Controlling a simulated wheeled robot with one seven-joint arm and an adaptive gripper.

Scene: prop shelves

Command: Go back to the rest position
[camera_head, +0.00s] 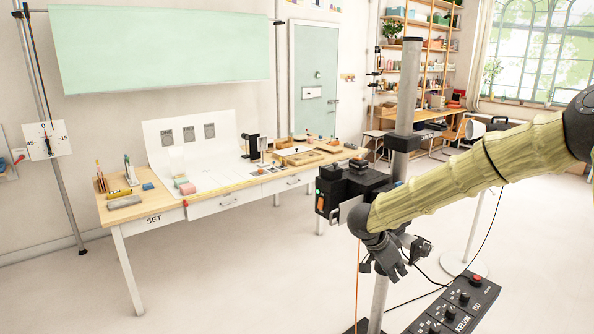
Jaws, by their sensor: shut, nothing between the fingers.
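My arm reaches in from the right edge as a pale yellow link with dark joints. My gripper (397,268) hangs at its lower end, dark and pointing down, in front of the grey pole of a stand. It looks shut and holds nothing I can see. It is apart from the long wooden table (146,210), which stands to its left and farther back. Part of the stand and of the black boxy device (345,183) on it is hidden behind my arm.
A black control box (460,304) with knobs and a red button lies below right of my gripper, with cables nearby. The table bears a white backdrop (190,140), wooden trays and small props. A door (314,80) and shelves (420,45) stand behind. The left foreground floor is clear.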

